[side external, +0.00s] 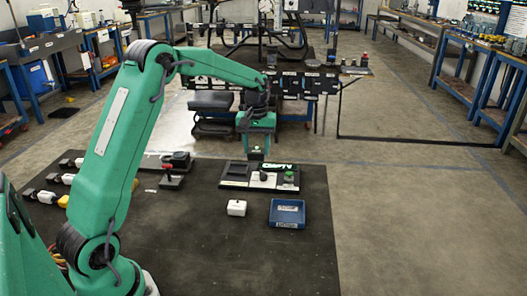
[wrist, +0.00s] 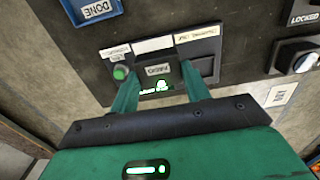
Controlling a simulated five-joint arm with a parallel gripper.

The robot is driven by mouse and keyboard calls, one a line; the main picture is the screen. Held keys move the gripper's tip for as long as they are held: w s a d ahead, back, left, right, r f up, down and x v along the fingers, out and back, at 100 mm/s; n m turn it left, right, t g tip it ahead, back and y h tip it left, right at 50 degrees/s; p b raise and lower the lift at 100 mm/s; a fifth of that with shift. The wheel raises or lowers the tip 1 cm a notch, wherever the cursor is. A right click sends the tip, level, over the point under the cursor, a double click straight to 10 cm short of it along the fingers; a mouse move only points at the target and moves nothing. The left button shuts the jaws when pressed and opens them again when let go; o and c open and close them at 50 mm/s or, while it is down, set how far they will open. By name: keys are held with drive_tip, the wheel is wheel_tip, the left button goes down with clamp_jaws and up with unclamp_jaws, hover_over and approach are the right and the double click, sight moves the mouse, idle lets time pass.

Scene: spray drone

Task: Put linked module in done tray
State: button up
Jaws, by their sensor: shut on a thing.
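My gripper (side external: 256,150) is above the black station panel (side external: 233,184) at the back of the dark table. In the wrist view its two green fingers (wrist: 160,72) are on either side of a small dark module (wrist: 158,86) with a pale label and lit green marks. It is shut on this module. I cannot tell from the wrist view alone how far the module is from the panel. The blue tray (side external: 287,213) lies on the table right of the panel's front; its DONE label shows at the top left of the wrist view (wrist: 93,9).
A white box (side external: 236,208) stands left of the blue tray. A dark knob (wrist: 300,56) near a LOCKED label is at the right of the wrist view. Several small items line the table's left side. The table's front middle is clear.

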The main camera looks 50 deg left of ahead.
idle(0.3)
drive_tip(key=s+d, duration=0.3)
drive_tip(key=d, duration=1)
drive_tip(key=s+d, duration=0.3)
drive_tip(key=d, duration=0.9)
drive_tip(key=shift+s+d+f, duration=0.3)
drive_tip(key=shift+d+f, duration=0.05)
drive_tip(key=shift+f, duration=0.1)
drive_tip(key=shift+a, duration=0.1)
hover_over(287, 215)
wheel_tip(287, 215, down, 7)
drive_tip(key=shift+w, duration=0.15)
drive_tip(key=shift+f, duration=2)
drive_tip(key=shift+f, duration=0.1)
